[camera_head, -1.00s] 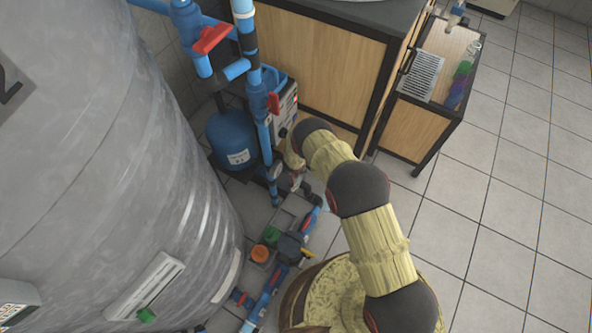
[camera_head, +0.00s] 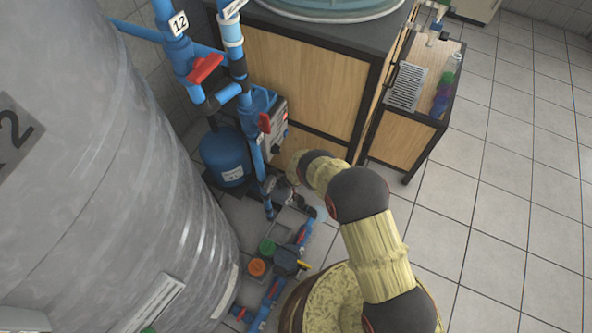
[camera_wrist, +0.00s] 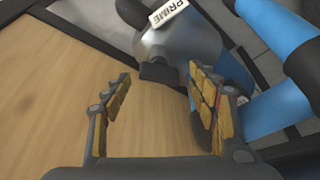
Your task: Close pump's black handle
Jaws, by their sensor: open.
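In the wrist view, a grey metal pump body (camera_wrist: 190,42) carries a white "PRIME" label (camera_wrist: 168,15). A small black block (camera_wrist: 160,72), which looks like the handle, sticks out of its lower edge toward my gripper. My gripper (camera_wrist: 165,80) is open and empty, with one finger on either side of this block; contact with it cannot be told. In the head view, my arm reaches down to the pump area, where my wrist largely hides the gripper, and the black handle cannot be made out.
Blue pipes (camera_wrist: 285,75) lie close to the right finger. A wooden cabinet panel (camera_wrist: 50,90) fills the left. In the head view, a large grey tank (camera_head: 110,200) stands left, a blue vessel (camera_head: 225,157) behind the pump area, and red valve handles (camera_head: 205,69) above. Tiled floor is open at right.

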